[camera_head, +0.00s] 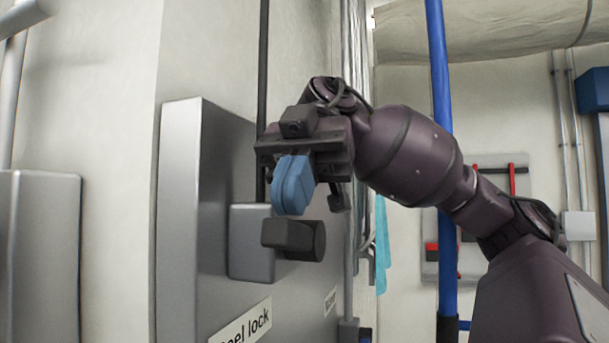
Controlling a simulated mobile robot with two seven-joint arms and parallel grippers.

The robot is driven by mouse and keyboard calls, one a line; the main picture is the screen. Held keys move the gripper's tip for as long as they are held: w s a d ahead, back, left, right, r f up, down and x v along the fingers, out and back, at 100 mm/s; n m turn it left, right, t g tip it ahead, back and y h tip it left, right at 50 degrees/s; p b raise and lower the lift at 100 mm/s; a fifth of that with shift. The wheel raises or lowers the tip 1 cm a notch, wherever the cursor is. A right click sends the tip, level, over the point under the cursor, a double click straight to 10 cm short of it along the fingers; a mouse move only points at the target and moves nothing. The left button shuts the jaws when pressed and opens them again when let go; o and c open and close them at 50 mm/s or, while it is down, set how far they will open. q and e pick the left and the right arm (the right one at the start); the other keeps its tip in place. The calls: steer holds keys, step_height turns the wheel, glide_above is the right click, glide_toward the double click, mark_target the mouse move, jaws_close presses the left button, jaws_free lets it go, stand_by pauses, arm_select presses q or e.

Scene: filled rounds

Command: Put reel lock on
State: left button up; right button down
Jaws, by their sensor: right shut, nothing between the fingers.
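A dark rotary switch (306,241) with a block-shaped handle sits on a small grey box (247,245) on the face of a grey cabinet. My right gripper (290,208) comes in from the right, with blue fingers pointing down. The fingers are shut and empty, just above the switch handle in the picture. I cannot tell whether they touch it. My left gripper is not in view.
The grey cabinet (190,230) stands out from the wall at left. A second label (330,301) sits further right on it. A blue vertical pole (441,70) stands behind my right arm. A panel with red-handled tools (511,178) hangs on the back wall.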

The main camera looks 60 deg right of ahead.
steer(key=shift+a+f, duration=0.15)
steer(key=shift+a, duration=0.05)
stand_by(0.5)
steer(key=shift+a+f, duration=0.1)
steer(key=shift+f, duration=0.05)
steer(key=shift+s+a+f+p, duration=0.1)
steer(key=shift+s+p, duration=0.05)
steer(key=shift+p, duration=0.15)
steer(key=shift+a+f+h+p, duration=0.2)
steer(key=shift+f+h+p, duration=0.2)
steer(key=shift+h+p, duration=0.2)
